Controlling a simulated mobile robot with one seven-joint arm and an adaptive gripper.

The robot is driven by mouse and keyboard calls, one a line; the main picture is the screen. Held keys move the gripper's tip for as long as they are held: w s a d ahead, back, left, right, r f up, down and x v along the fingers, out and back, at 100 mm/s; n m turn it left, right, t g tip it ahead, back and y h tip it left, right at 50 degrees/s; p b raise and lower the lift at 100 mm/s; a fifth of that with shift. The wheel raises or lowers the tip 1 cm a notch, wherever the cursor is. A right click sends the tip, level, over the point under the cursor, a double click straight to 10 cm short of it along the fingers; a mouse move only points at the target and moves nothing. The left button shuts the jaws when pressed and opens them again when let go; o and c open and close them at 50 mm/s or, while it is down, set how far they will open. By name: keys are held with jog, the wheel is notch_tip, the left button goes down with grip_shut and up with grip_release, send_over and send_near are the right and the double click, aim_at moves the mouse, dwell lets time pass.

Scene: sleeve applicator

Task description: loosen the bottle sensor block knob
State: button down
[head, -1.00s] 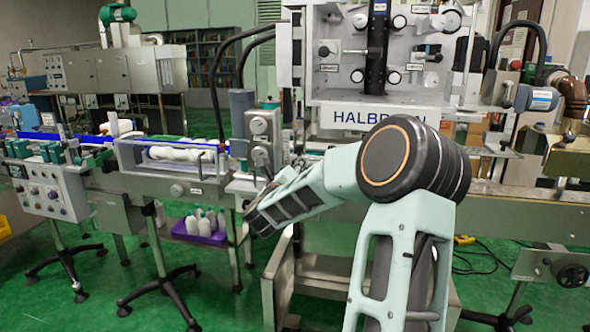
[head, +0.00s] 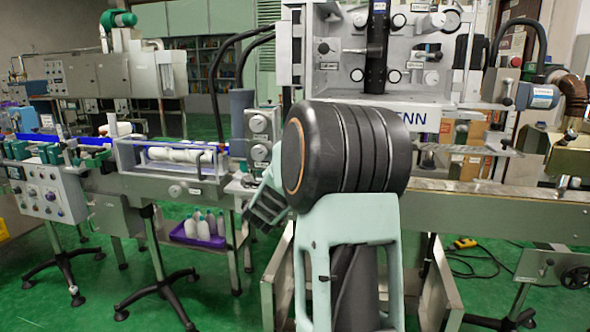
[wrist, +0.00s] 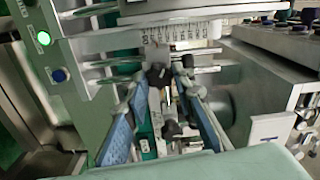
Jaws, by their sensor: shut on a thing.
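In the wrist view my gripper (wrist: 161,84) reaches forward with its two blue-padded fingers on either side of a dark knob (wrist: 157,75). The fingers are closed on this knob at their tips, though the contact is small and blurred. A second dark knob (wrist: 173,129) shows lower down between the fingers, and another small dark one (wrist: 187,61) sits just right of the tips. The sensor block itself is hard to make out behind the fingers. In the head view my own arm hides the fingertips and the knob.
A ruler-like scale (wrist: 175,34) and metal rods lie beyond the fingers. The conveyor (head: 490,205) runs right in the head view.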

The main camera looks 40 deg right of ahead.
jog(key=shift+w+r+n+p, duration=0.1)
jog(key=shift+n+p, duration=0.95)
jog(key=shift+n, duration=2.85)
jog(key=shift+r+n+p, duration=0.1)
jog(key=shift+n+p, duration=0.95)
jog(key=shift+n, duration=2.85)
jog(key=shift+f, duration=0.1)
jog(key=c, duration=1.6)
grip_release()
jog(key=v, duration=1.2)
jog(key=shift+f, duration=0.1)
